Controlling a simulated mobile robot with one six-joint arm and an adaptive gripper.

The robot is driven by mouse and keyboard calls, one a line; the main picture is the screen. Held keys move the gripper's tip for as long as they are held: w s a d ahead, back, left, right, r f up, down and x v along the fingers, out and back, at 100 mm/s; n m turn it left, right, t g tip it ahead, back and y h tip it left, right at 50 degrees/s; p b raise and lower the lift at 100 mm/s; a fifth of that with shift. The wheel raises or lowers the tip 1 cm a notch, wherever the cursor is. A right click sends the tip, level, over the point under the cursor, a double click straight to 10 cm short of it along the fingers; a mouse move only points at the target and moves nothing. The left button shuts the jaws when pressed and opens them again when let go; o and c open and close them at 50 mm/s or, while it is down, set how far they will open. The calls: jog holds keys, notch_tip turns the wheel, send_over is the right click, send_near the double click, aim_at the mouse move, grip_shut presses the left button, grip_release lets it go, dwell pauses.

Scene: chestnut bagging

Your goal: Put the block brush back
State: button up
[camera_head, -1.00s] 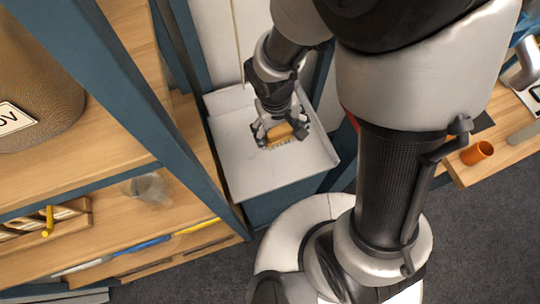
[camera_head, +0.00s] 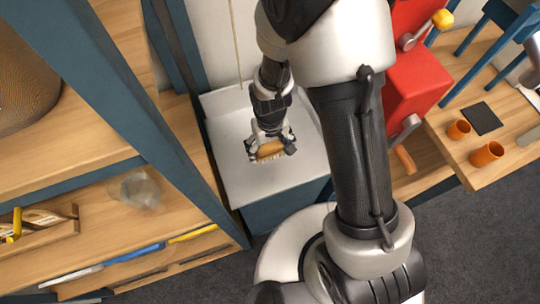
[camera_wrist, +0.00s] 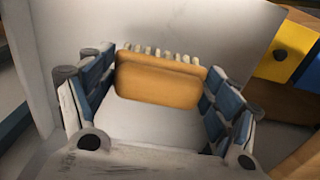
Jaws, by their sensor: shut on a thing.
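The block brush (camera_head: 270,150) has an orange-tan wooden block and pale bristles. My gripper (camera_head: 270,147) is shut on it, with one finger at each end of the block. In the head view the brush is over the white tray-like surface (camera_head: 245,185), bristles toward the front. I cannot tell whether the bristles touch that surface. In the wrist view the brush (camera_wrist: 158,80) lies between the blue-padded fingers, its bristles showing along the far edge.
Wooden shelves with a blue frame (camera_head: 165,165) stand close on the left. A clear jar (camera_head: 139,190) sits on a lower shelf. On the right are a red machine (camera_head: 415,80) and a wooden bench with two orange cups (camera_head: 487,153).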

aim_at(270, 155)
jog(key=shift+f+b, duration=0.7)
jog(key=shift+f, duration=1.6)
jog(key=shift+c, duration=0.3)
jog(key=o, duration=1)
